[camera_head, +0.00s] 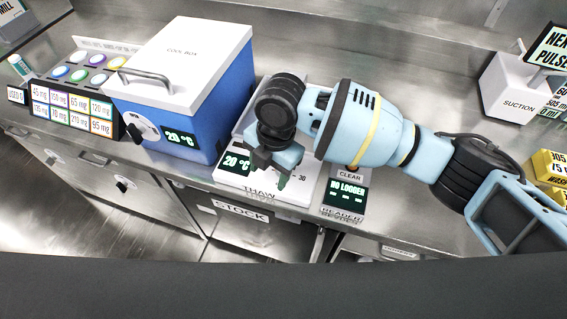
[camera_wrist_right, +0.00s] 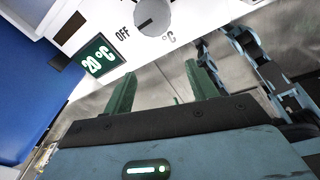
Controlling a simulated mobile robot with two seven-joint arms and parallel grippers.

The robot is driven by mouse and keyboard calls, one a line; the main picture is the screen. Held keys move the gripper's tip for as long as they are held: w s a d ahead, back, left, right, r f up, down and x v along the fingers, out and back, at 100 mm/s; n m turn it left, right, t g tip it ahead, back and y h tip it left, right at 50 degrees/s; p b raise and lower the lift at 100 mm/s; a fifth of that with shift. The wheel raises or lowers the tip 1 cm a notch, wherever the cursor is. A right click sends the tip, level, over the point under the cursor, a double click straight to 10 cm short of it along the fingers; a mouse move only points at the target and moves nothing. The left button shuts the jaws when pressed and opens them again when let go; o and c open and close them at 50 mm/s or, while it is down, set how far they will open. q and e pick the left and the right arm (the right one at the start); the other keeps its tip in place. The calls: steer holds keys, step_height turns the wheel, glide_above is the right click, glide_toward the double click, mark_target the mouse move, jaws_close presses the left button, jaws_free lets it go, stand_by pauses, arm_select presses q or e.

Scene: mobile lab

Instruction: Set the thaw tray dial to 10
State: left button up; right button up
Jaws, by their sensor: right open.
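The white thaw tray (camera_head: 295,193) stands on the steel counter, with its name on the front edge. Its small display (camera_head: 236,163) reads 20 °C and also shows in the right wrist view (camera_wrist_right: 101,58). The grey round dial (camera_wrist_right: 153,16) is at the top of the right wrist view, cut by the frame edge, with OFF printed to its left. In the head view my right gripper hides the dial. My right gripper (camera_wrist_right: 160,82) is open and empty, its green fingers apart and pointing toward the tray just below the dial. My left gripper is not in view.
A blue cool box (camera_head: 219,103) with a white lid, knob and 20 °C display stands left of the tray. A reader (camera_head: 346,195) showing NO LOADED stands close on its right. The suction box (camera_head: 512,95) is farther right. The counter's front edge runs close below the tray.

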steer(key=shift+n+t+h, duration=0.3)
steer(key=shift+n+h, duration=0.4)
steer(key=shift+h, duration=0.2)
steer(key=w+d+r, duration=0.1)
steer(key=w+r, duration=0.1)
steer(key=w+d+r, duration=0.2)
steer(key=shift+w+d+r, duration=0.1)
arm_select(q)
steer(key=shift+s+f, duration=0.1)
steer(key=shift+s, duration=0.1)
arm_select(e)
steer(key=shift+f, duration=3.9)
steer(key=c, duration=1)
steer(key=shift+r+m+p, duration=0.15)
steer(key=shift+m+p, duration=0.25)
steer(key=shift+m, duration=0.6)
steer(key=m+p, duration=0.1)
steer(key=m, duration=0.2)
steer(key=shift+m+p, duration=0.3)
steer(key=m+p, duration=0.1)
steer(key=m, duration=0.3)
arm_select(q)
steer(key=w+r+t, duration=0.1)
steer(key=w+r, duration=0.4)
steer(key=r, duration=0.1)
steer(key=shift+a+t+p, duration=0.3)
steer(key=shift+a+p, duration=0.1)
arm_select(e)
steer(key=shift+m, duration=1.1)
